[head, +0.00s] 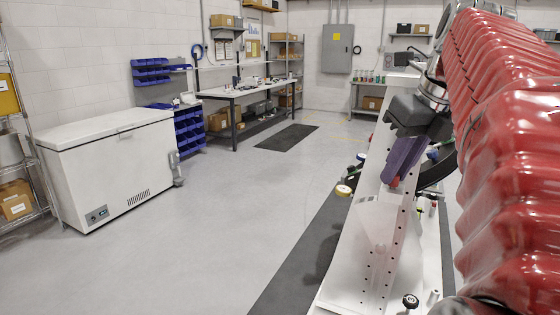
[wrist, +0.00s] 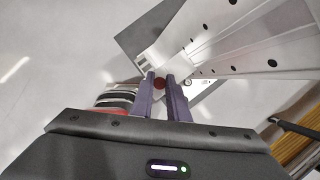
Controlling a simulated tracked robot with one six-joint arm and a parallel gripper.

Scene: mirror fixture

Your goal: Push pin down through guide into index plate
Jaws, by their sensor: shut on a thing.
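My gripper (head: 397,174) has purple fingers and points down over the white fixture with holes (head: 383,238) in the head view. In the wrist view my gripper (wrist: 161,76) is shut on a small round red thing (wrist: 159,84), which looks like the head of the pin. A bit of red (head: 394,183) also shows at the fingertips in the head view. The pin's shaft is hidden, and I cannot tell whether its tip is in the guide. I cannot make out the guide or the index plate clearly. White perforated panels (wrist: 262,48) spread to the right of the fingers.
A striped round thing (wrist: 115,98) lies left of the fingers in the wrist view. Black knobs (head: 410,301) sit low on the fixture. A dark mat (head: 300,265) runs along the floor beside it. A white chest freezer (head: 115,165) stands far left, with open floor between.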

